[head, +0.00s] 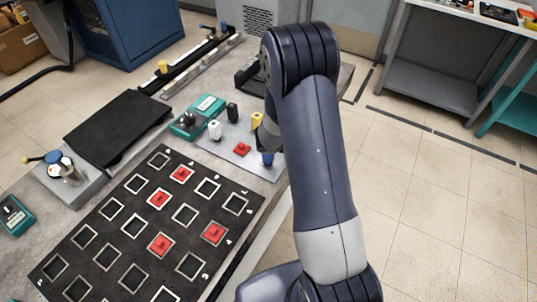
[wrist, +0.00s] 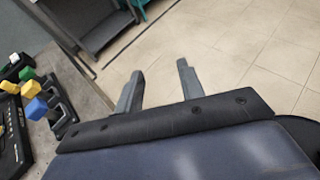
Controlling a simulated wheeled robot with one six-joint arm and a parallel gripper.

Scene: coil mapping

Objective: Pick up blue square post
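A blue square-topped post (wrist: 36,108) stands at the left edge of the wrist view, beside a black holder. A green post (wrist: 27,73), a yellow post (wrist: 31,90) and a white-topped post (wrist: 14,58) stand near it. My gripper (wrist: 158,88) is open and empty, with floor behind its fingers, and is well to the right of the posts. In the head view a dark blue piece (head: 268,158) stands on a grey plate (head: 203,143), close to my arm; I cannot tell if it is the same post. My gripper is hidden behind my arm there.
A black board (head: 110,228) with square frames and several red pieces (head: 214,234) lies in front. White (head: 214,130), black (head: 232,112) and yellow (head: 257,120) pieces stand on the plate near a green meter (head: 197,117). Open floor lies right of the bench.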

